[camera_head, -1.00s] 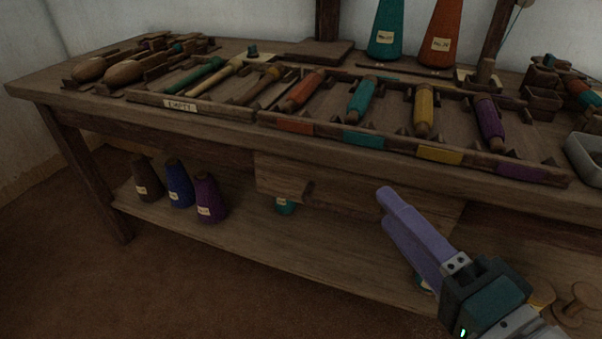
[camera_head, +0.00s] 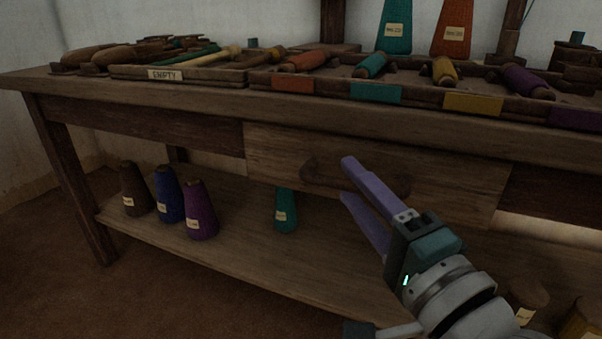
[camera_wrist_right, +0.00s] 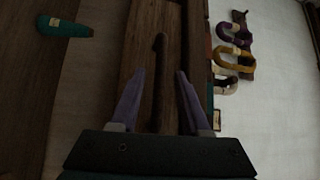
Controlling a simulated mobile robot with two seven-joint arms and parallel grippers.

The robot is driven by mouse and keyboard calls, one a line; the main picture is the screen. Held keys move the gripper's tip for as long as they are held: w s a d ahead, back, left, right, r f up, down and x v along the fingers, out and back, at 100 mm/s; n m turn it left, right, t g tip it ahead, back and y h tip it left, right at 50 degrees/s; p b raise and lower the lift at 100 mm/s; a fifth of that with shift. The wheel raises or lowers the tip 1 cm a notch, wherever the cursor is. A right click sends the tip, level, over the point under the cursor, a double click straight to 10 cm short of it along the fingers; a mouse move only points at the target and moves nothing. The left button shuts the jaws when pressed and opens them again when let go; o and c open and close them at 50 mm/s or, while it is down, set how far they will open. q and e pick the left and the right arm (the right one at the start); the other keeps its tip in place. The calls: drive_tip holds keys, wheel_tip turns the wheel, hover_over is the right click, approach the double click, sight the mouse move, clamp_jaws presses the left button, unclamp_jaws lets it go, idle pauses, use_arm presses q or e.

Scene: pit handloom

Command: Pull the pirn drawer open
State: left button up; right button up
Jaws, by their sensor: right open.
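The pirn drawer (camera_head: 459,196) is a plain wooden front under the table top in the head view, and it looks closed. Its dark bar handle (camera_head: 322,175) runs across the front, partly hidden by my right gripper (camera_head: 346,179). My right gripper is open, with its two purple fingers pointing at the handle. In the right wrist view the handle (camera_wrist_right: 161,75) lies ahead between the open fingers (camera_wrist_right: 158,85), beyond their tips or near them; I cannot tell whether they touch. My left gripper is not in view.
The bench top (camera_head: 200,92) carries trays of coloured pirns and two tall cones. On the lower shelf (camera_head: 260,262) stand brown, blue and purple cones, and a teal cone (camera_head: 286,211) stands below the drawer. A pale wall is behind.

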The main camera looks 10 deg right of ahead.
drive_tip(key=shift+w+a, duration=0.15)
drive_tip(key=shift+w, duration=0.55)
clamp_jaws()
drive_tip(key=shift+r, duration=0.1)
idle(0.9)
